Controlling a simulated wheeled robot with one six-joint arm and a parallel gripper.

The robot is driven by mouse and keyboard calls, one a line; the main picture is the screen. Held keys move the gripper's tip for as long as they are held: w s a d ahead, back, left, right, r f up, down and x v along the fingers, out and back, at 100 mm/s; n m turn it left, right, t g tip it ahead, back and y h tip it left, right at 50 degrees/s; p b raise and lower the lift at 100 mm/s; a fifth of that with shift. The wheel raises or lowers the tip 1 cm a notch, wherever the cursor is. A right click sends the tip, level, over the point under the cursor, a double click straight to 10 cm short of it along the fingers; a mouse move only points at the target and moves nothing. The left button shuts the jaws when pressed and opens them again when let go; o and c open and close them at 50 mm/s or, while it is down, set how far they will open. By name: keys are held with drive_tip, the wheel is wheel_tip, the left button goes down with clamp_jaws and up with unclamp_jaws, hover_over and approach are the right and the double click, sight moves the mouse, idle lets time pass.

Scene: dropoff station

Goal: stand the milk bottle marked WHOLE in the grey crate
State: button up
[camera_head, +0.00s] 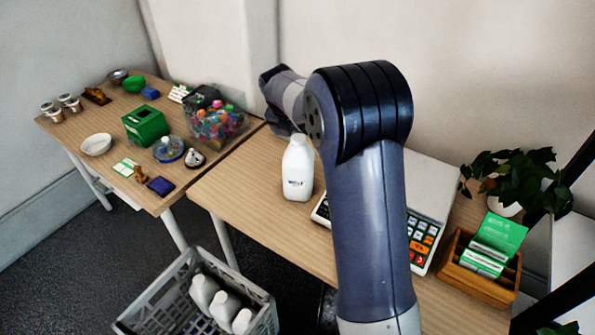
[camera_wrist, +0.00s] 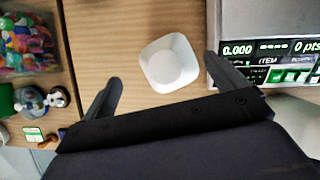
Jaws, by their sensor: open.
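The white milk bottle (camera_head: 298,174) stands upright on the wooden table, left of the scale, with dark lettering on its front that is too small to read surely. In the wrist view the bottle (camera_wrist: 170,63) shows from above as a white rounded square. My gripper (camera_wrist: 163,74) is open, with one finger to each side of the bottle in that view; I cannot tell the height gap. In the head view the fingers are hidden. The grey crate (camera_head: 262,300) is low at the bottom left, below the table, and holds several white bottles along its right part.
A scale (camera_head: 425,235) stands right of the bottle, partly behind my arm. A wooden card box (camera_head: 480,285) and a potted plant (camera_head: 515,180) are farther right. The left table (camera_head: 80,125) carries a clear tub (camera_head: 215,125), a green box (camera_head: 145,123) and small items. The crate's left part looks empty.

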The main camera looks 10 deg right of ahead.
sight(298, 158)
drive_tip(key=x, duration=0.5)
drive_tip(key=shift+s+d+f, duration=0.15)
drive_tip(key=shift+d, duration=0.1)
drive_tip(key=c, duration=1.4)
